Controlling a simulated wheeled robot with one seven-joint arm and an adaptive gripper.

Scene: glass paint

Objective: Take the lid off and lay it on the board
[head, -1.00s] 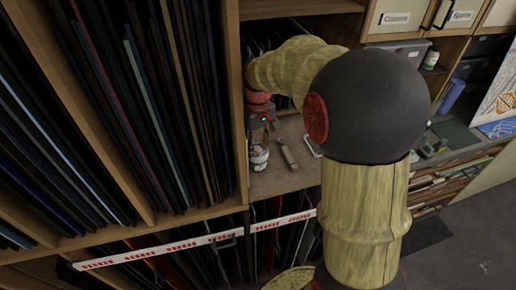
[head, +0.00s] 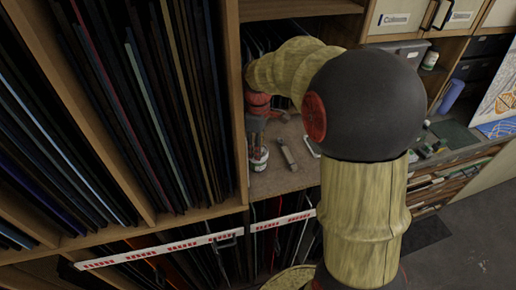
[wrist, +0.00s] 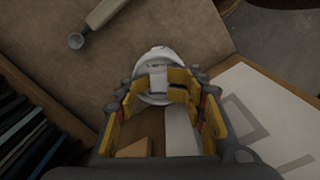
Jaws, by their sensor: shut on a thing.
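A small jar (head: 258,159) with a pale label stands on the brown shelf board (head: 290,181), near the wooden upright. My gripper (head: 257,138) points down over it, and its fingers hide the jar's top. In the wrist view, my gripper (wrist: 167,82) has its yellow-padded fingers around a white round top (wrist: 159,52), which I take as the lid. The gripper is shut on it. The fingers hide its sides, and I cannot tell whether lid and jar are apart.
A slim grey tool (head: 286,151) lies on the board right of the jar; it also shows in the wrist view (wrist: 99,17). A white-rimmed item (head: 312,147) lies further right. Upright sheets (head: 110,100) fill the rack at left. Bare board lies in front of the tool.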

